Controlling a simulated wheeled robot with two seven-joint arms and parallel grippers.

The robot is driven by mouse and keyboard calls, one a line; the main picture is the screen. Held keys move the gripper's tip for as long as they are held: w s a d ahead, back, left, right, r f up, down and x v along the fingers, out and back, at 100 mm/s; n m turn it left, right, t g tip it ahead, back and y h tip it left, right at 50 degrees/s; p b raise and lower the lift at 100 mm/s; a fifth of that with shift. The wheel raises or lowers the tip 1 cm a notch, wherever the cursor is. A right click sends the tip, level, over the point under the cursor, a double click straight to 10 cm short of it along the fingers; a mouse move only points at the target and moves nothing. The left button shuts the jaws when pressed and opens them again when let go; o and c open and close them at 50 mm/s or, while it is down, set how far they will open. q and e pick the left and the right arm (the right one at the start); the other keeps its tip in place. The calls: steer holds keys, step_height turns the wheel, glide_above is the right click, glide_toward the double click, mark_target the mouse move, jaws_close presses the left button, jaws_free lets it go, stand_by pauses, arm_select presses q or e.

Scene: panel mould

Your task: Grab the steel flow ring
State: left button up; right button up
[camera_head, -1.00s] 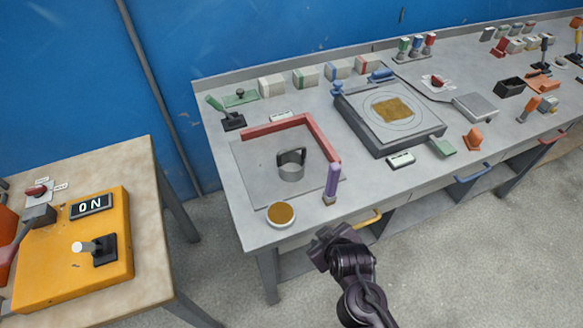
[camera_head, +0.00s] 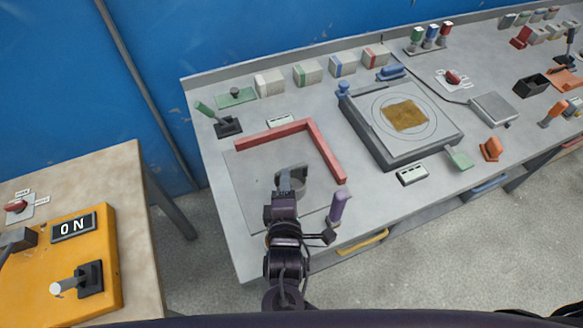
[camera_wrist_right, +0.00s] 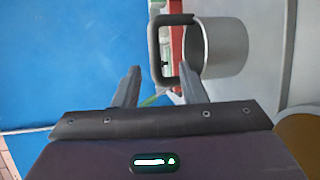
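The steel flow ring (camera_head: 298,180) is a grey open cylinder with a dark loop handle. It stands on the grey plate (camera_head: 250,190), inside the corner of the red L-shaped bar (camera_head: 322,150). In the wrist view the ring (camera_wrist_right: 218,48) is ahead and to the right, with its handle (camera_wrist_right: 154,50) upright in the picture. My right gripper (camera_head: 287,188) is at the ring's near side, partly covering it. Its two fingers (camera_wrist_right: 160,72) are apart, with the handle's lower end between the tips; contact cannot be told. My left gripper is not in view.
A purple-handled tool (camera_head: 338,207) stands just right of my right wrist. A tan-filled round dish (camera_wrist_right: 300,140) shows at the wrist view's right edge; my arm mostly hides it in the head view. A dark square-based unit (camera_head: 380,140) stands farther right. The plate's left part is clear.

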steer(key=w+p, duration=0.1)
steer(key=w, duration=0.1)
steer(key=w+p, duration=0.1)
steer(key=w, duration=0.2)
steer(key=shift+w+a+f, duration=0.15)
steer(key=shift+w+f, duration=0.05)
steer(key=shift+w, duration=0.1)
steer(key=shift+w+f, duration=0.15)
steer(key=shift+w, duration=0.2)
steer(key=shift+s, duration=0.15)
steer(key=c, duration=0.7)
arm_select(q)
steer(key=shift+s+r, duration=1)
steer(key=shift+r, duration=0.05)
arm_select(e)
jaws_close()
